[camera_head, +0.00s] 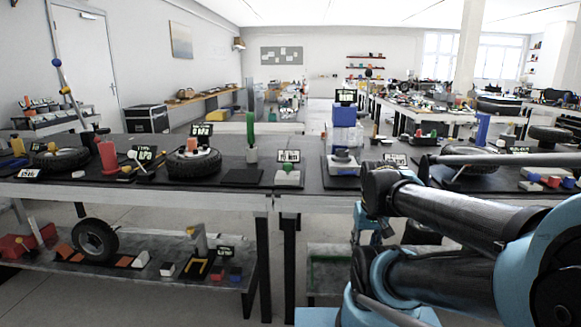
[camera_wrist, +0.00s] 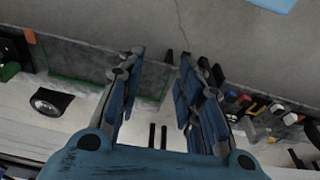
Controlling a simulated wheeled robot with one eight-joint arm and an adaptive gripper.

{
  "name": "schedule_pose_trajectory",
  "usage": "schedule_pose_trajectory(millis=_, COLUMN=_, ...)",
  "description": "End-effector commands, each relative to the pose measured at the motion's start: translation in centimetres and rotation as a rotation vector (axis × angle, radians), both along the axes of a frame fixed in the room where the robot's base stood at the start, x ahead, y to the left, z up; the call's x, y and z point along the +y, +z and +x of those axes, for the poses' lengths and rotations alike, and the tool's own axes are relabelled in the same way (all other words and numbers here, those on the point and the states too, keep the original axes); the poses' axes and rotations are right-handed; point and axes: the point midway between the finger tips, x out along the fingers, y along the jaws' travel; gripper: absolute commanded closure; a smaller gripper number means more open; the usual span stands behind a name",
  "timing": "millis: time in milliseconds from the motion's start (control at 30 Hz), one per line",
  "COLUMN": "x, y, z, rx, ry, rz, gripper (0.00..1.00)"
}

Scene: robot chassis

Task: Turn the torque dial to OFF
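I cannot make out for certain which item is the torque dial, and no OFF mark is readable. In the head view my arm covers the lower right, so part of the bench there is hidden.
A long dark-topped bench (camera_head: 105,195) crosses the head view, with wheels, labelled stations and a blue block stack (camera_head: 343,138) on it. A lower shelf (camera_head: 130,277) holds a tyre (camera_head: 95,240) and small blocks. In the wrist view several small coloured pieces lie at the right.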

Motion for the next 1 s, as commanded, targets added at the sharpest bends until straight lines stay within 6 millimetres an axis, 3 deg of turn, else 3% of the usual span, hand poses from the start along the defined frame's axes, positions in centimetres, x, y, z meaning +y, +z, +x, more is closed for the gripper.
schedule_pose_trajectory(millis=33, x=0.0, y=0.0, z=0.0, rx=0.0, ry=0.0, rz=0.0, gripper=0.55)
schedule_pose_trajectory(millis=100, x=0.0, y=0.7, z=-0.7, rx=-0.01, ry=-0.002, rz=-0.002, gripper=0.46)
schedule_pose_trajectory(millis=167, x=0.0, y=1.1, z=-0.4, rx=-0.009, ry=-0.009, rz=-0.007, gripper=0.46)
schedule_pose_trajectory(millis=367, x=0.2, y=4.6, z=2.8, rx=-0.004, ry=-0.068, rz=-0.058, gripper=0.46)
schedule_pose_trajectory(millis=667, x=2.5, y=11.1, z=10.3, rx=-0.048, ry=-0.215, rz=-0.162, gripper=0.46)
schedule_pose_trajectory(millis=867, x=6.0, y=14.8, z=15.8, rx=-0.117, ry=-0.315, rz=-0.219, gripper=0.46)
schedule_pose_trajectory(millis=1000, x=9.3, y=17.0, z=19.5, rx=-0.183, ry=-0.384, rz=-0.246, gripper=0.46)
